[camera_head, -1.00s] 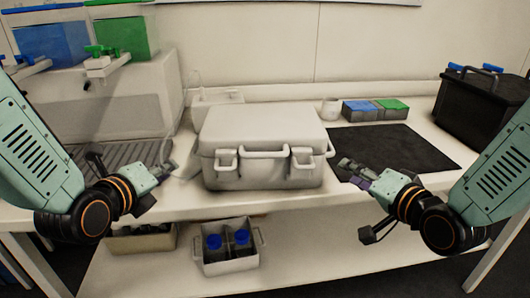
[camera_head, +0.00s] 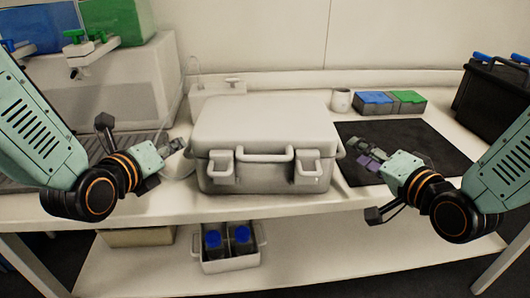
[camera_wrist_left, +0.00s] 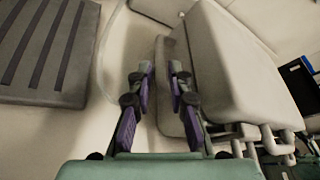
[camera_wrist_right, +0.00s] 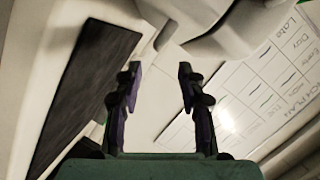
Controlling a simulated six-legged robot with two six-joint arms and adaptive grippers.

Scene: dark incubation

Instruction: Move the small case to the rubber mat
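The small case (camera_head: 265,145), pale grey with a lid, latches and a front handle, stands upright on the bench in the middle of the head view. The black rubber mat (camera_head: 420,145) lies flat to its right. My left gripper (camera_head: 172,150) is at the case's left side; in the left wrist view its fingers (camera_wrist_left: 160,88) are apart, with the case (camera_wrist_left: 235,65) beside the right finger. Contact is unclear. My right gripper (camera_head: 362,152) is right of the case, over the mat's left part; its fingers (camera_wrist_right: 160,72) are apart with nothing gripped.
A blue and green box pair (camera_head: 390,102) and a white cup (camera_head: 341,99) stand behind the mat. A black case (camera_head: 490,100) stands far right. A ridged drain board (camera_wrist_left: 45,45) lies left. A lower-shelf bin (camera_head: 228,262) holds blue-capped bottles.

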